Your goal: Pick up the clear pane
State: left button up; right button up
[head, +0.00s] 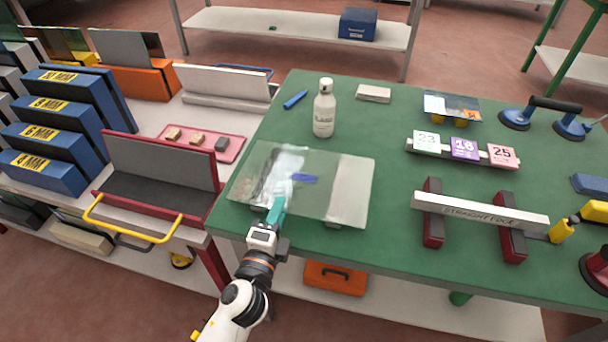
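The clear pane (325,195) is a see-through rectangle at the left front of the green table (390,250). Pale streaks and a whitish band show on or through it, and a small blue mark (304,179) shows near its middle. A small dark piece shows under its near edge. My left gripper (277,207) reaches in from the front, its teal fingertips overlapping the pane's near edge. The fingers look close together; I cannot tell whether they grip the glass or only sit over or under it. My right gripper is not in view.
A white bottle (324,110) stands just behind the pane. Number cards (464,150) and a straight edge (480,210) on dark red bars lie to the right. A suction lifter (554,104) is at the back right. A rack with blue boxes (66,105) stands left.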

pick_arm(q)
jog(key=shift+w+d, duration=0.2)
jog(key=shift+w, duration=0.3)
grip_shut()
jog(key=shift+f, duration=0.1)
dwell(0.9)
jog(key=shift+r, duration=0.25)
